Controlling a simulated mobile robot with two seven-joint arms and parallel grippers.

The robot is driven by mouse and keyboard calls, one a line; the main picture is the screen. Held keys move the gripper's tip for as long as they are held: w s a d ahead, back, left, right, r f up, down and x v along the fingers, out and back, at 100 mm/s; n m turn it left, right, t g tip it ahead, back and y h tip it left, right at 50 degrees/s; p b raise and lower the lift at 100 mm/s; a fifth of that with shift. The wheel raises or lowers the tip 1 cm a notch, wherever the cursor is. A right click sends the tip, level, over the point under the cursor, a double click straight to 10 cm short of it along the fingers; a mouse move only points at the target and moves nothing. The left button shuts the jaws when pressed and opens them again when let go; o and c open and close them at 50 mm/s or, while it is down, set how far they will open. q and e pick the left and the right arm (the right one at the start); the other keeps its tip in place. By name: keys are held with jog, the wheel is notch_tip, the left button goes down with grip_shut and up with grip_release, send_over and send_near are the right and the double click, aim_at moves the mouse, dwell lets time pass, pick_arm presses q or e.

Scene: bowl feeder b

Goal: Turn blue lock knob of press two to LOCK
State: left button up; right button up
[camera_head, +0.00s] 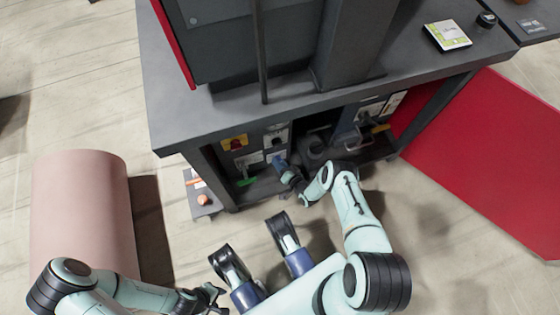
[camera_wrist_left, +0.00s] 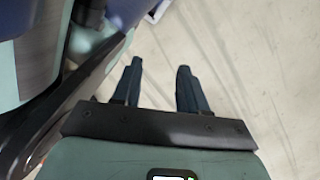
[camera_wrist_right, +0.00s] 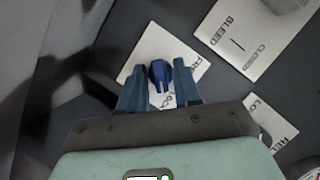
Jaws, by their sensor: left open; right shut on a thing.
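A blue knob (camera_wrist_right: 159,75) sits on a white label plate (camera_wrist_right: 152,48) in the right wrist view. The plate's lettering is partly hidden; "FR" shows at its right edge and "LO" below the knob. My right gripper (camera_wrist_right: 160,84) is shut on the blue knob, one finger on each side. In the head view my right gripper (camera_head: 281,163) reaches under the table to the panel; the knob cannot be made out there. My left gripper (camera_wrist_left: 158,75) is open and empty over the floor; it also shows at the bottom of the head view (camera_head: 213,296).
A plate marked BLEED and CLOSED (camera_wrist_right: 245,38) and another label plate (camera_wrist_right: 268,124) lie beside the held knob. A red-and-yellow switch (camera_head: 235,142) is on the panel. The table (camera_head: 180,110) overhangs it. A pink cylinder (camera_head: 80,205) stands at left.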

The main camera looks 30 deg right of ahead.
jog(key=o, duration=0.7)
pick_arm(q)
jog(key=w+d+r+t+p, duration=0.1)
jog(key=w+r+t+p, duration=0.2)
jog(key=w, duration=0.6)
notch_tip(320, 180, up, 3)
jog(key=shift+w+r+m+p, duration=0.1)
jog(key=shift+w+m+p, duration=0.2)
jog(key=shift+p, duration=0.65)
pick_arm(e)
jog(key=v, duration=1.3)
jog(key=shift+s+r, duration=0.1)
jog(key=shift+s, duration=0.1)
pick_arm(q)
jog(key=shift+d, duration=0.1)
